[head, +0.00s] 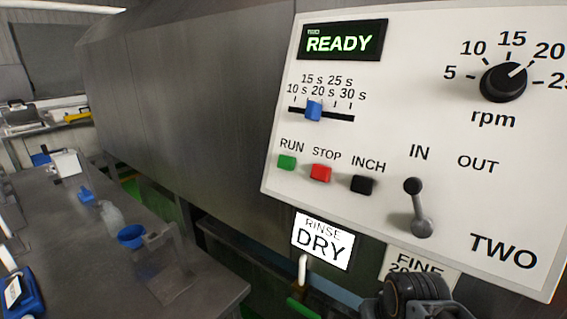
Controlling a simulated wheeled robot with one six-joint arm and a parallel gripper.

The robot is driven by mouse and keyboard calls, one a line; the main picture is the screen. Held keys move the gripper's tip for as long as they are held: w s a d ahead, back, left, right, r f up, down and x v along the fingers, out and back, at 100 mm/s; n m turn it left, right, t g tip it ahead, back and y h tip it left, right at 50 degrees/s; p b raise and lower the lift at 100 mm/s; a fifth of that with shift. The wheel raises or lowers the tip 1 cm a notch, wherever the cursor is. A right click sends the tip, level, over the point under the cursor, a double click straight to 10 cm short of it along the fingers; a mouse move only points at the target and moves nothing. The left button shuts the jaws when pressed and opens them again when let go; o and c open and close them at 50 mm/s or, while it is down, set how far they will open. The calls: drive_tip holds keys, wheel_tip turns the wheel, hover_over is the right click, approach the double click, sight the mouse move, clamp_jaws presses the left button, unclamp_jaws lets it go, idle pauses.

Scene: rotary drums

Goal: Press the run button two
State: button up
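The white control panel (395,130), marked TWO at its lower right, fills the right side of the head view. Its green RUN button (287,162) sits at the lower left, unobstructed. The red STOP button (320,172) and the black INCH button (362,184) are to its right. The display (342,42) reads READY in green. The fingers of my gripper are not visible. A dark rounded part at the bottom right edge, below the panel, looks like part of my arm.
The panel also carries a blue slider (314,110), an rpm knob (503,82) and a grey IN/OUT lever (415,205). A RINSE DRY sign (323,241) hangs below. A grey bench (80,250) at left holds a blue cup (131,236) and a clear stand.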

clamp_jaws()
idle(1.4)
